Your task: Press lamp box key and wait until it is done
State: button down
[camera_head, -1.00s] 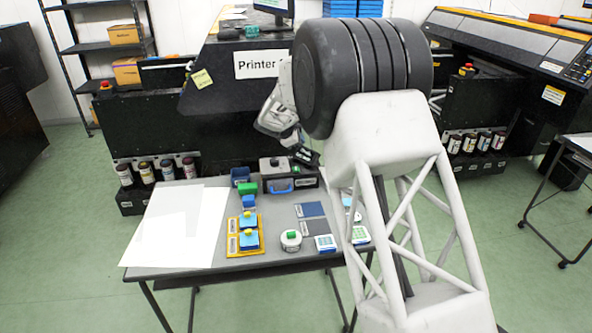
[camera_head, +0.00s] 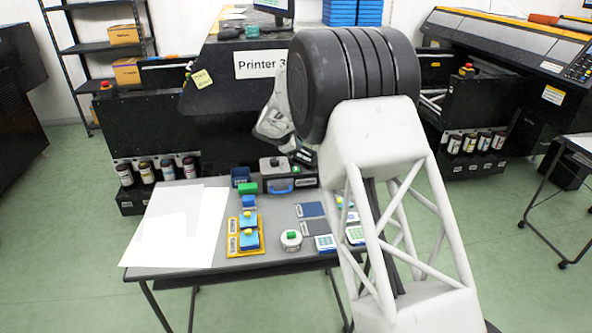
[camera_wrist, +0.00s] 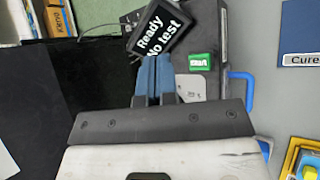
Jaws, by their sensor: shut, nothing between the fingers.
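The lamp box (camera_head: 277,184) is a dark box with a blue handle at the back of the table. In the wrist view its grey top (camera_wrist: 190,82) carries a green key (camera_wrist: 200,61) with a white label. A small black screen (camera_wrist: 158,32) beside it reads "Ready" and "No test". My gripper (camera_wrist: 155,62) is shut and empty, its blue fingertips over the box area. The tips appear to the left of the green key and just below the screen, apart from the key in the picture. Contact with the box cannot be told.
On the table (camera_head: 175,262) are a yellow tray (camera_head: 235,246) with blue and yellow pieces, a round pot with a green top (camera_head: 291,240), a dark blue card (camera_head: 310,209) and white sheets (camera_head: 178,226). The dark printer (camera_head: 240,95) stands behind.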

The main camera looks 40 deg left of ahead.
aim_at(297, 169)
jog(key=shift+f, duration=3.35)
jog(key=shift+f, duration=0.95)
dwell(0.8)
jog(key=shift+r, duration=0.9)
jog(key=shift+r, duration=0.1)
jog(key=shift+r, duration=2.4)
jog(key=shift+d, duration=0.1)
